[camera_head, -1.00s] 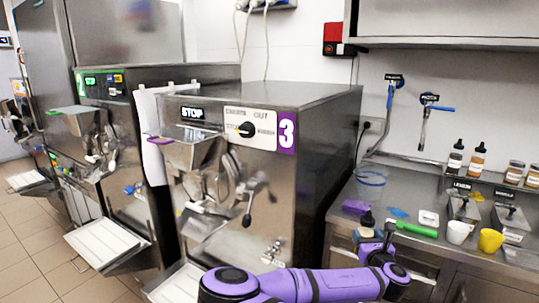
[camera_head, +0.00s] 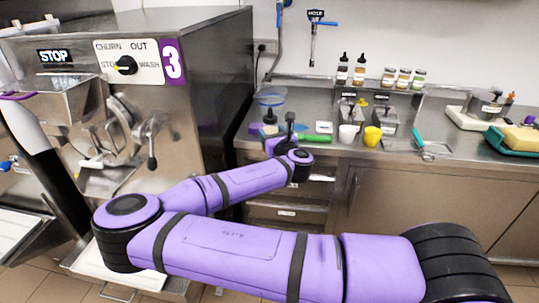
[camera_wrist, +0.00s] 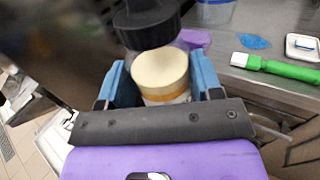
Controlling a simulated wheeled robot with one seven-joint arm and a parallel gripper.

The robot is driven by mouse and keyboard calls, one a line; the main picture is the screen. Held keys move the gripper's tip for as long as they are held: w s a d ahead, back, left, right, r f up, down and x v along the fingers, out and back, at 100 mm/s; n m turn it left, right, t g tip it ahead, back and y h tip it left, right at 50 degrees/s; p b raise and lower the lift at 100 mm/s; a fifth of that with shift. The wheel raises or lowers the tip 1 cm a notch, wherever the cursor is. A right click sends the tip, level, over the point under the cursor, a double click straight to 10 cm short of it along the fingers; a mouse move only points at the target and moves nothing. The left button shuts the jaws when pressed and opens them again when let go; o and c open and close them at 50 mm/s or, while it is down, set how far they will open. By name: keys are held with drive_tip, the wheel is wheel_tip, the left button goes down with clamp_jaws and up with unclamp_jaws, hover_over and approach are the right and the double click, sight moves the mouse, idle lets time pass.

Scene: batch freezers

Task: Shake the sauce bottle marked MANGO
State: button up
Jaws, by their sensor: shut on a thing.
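My gripper (camera_wrist: 160,78) is shut on a bottle (camera_wrist: 162,68) with a black cap and a cream body with an orange band, between blue fingers in the wrist view. No name can be read on it, so I cannot tell whether it is MANGO. In the head view the held bottle (camera_head: 269,117) is small, in front of the blue-rimmed tub, and my gripper (camera_head: 271,131) is partly hidden by my arm. Two other dark-capped bottles, a left one (camera_head: 343,68) and a right one (camera_head: 359,70), stand on the back shelf.
Batch freezer 3 (camera_head: 205,85) stands close left of my arm. The steel counter (camera_head: 455,150) carries a blue-rimmed tub (camera_head: 271,98), a green-handled tool (camera_head: 314,138), a white cup (camera_head: 347,133), a yellow cup (camera_head: 372,136) and several jars. A purple item (camera_wrist: 192,39) shows behind the held bottle.

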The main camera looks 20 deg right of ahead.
wheel_tip(320, 180, down, 7)
drive_tip(key=shift+w, duration=0.15)
wheel_tip(320, 180, up, 7)
drive_tip(key=shift+r, duration=0.15)
wheel_tip(320, 180, down, 8)
drive_tip(key=shift+r, duration=0.2)
